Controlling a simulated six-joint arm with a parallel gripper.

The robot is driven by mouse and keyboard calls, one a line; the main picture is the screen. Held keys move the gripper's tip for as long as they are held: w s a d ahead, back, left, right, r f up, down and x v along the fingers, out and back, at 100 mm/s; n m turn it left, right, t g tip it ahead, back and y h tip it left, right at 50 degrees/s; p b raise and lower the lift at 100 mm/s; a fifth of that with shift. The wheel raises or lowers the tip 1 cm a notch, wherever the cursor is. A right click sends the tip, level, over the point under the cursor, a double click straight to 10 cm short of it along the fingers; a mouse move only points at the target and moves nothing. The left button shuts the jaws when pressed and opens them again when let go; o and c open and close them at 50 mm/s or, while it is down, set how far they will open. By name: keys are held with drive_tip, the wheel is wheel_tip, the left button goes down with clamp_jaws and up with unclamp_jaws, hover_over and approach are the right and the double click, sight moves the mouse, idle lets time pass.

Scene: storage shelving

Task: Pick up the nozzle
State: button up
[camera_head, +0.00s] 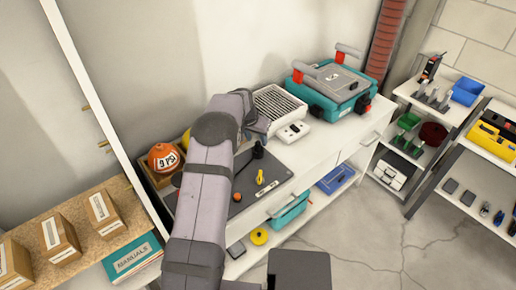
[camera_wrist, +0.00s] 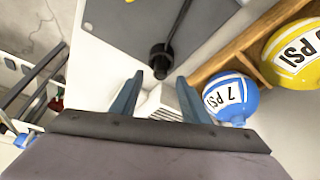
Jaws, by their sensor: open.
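A black nozzle-like piece, with a round collar and a long thin dark stem, shows in the wrist view (camera_wrist: 160,56) at the top middle. In the head view a black upright piece (camera_head: 258,150), probably the same one, stands on the dark mat beside my arm. My gripper (camera_wrist: 160,80) is open and empty. Its two fingers point toward the black piece, whose collar appears centred just beyond the fingertips. I cannot tell the height gap between them. In the head view my arm hides part of the mat, and the fingers are not clear.
A blue ball (camera_wrist: 230,99) marked 7 PSI and a yellow ball (camera_wrist: 297,52) sit in a wooden rack (camera_wrist: 240,48) close on the right. A yellow tool (camera_head: 261,178) and an orange ball (camera_head: 237,197) lie on the mat. A teal case (camera_head: 335,101) stands farther back right.

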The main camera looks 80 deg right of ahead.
sight(258, 143)
drive_tip(key=shift+p+x, duration=0.45)
drive_tip(key=shift+x, duration=1.2)
drive_tip(key=shift+c, duration=0.4)
clamp_jaws()
drive_tip(key=shift+r, duration=0.25)
drive_tip(key=shift+r+b, duration=0.5)
drive_tip(key=shift+r, duration=0.05)
drive_tip(key=shift+b+v, duration=0.55)
drive_tip(key=shift+v, duration=0.45)
drive_tip(key=w+a+b, duration=0.2)
drive_tip(key=a+b, duration=0.1)
drive_tip(key=a, duration=0.5)
drive_tip(key=w+a+b, duration=0.3)
drive_tip(key=a, duration=0.5)
drive_tip(key=shift+w+a, duration=0.15)
drive_tip(key=shift+a, duration=0.1)
